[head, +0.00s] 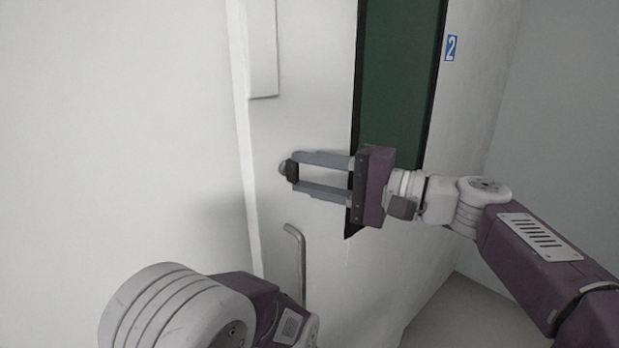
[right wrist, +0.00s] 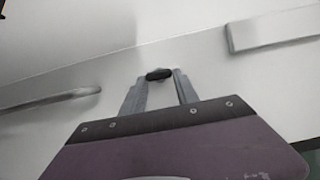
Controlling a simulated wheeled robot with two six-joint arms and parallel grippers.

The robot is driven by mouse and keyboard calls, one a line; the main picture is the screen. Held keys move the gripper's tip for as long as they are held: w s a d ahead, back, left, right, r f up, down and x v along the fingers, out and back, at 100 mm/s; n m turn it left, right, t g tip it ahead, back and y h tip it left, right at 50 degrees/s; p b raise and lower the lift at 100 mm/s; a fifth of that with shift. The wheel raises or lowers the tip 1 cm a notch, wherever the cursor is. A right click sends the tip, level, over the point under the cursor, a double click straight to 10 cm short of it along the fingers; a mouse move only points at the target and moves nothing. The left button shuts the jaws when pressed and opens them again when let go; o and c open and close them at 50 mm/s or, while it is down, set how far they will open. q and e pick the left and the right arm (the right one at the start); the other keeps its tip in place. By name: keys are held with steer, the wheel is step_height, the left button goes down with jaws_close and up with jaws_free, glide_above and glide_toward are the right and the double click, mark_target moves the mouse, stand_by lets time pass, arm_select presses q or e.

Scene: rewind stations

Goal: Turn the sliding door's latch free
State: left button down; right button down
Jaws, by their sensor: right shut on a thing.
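The sliding door (head: 330,250) is a pale panel with a dark green window. Its latch (head: 284,168) is a small grey, rounded piece near the door's left edge, with a dark part at the fingertips. My right gripper (head: 294,172) reaches in from the right and is shut on the latch. In the right wrist view the dark latch (right wrist: 158,74) sits between the fingertips of my right gripper (right wrist: 159,78). The fingers hide part of the latch. My left arm shows at the bottom left, but its gripper is out of view.
A grey bar handle (head: 297,262) stands on the door below the latch, and it also shows in the right wrist view (right wrist: 50,99). A pale raised block (head: 262,48) is above. A blue number 2 sign (head: 450,48) is right of the window (head: 398,85).

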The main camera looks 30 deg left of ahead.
stand_by(0.4)
steer(key=c, duration=0.9)
jaws_free()
steer(key=d+b, duration=0.1)
steer(key=d, duration=0.8)
steer(key=shift+b, duration=0.3)
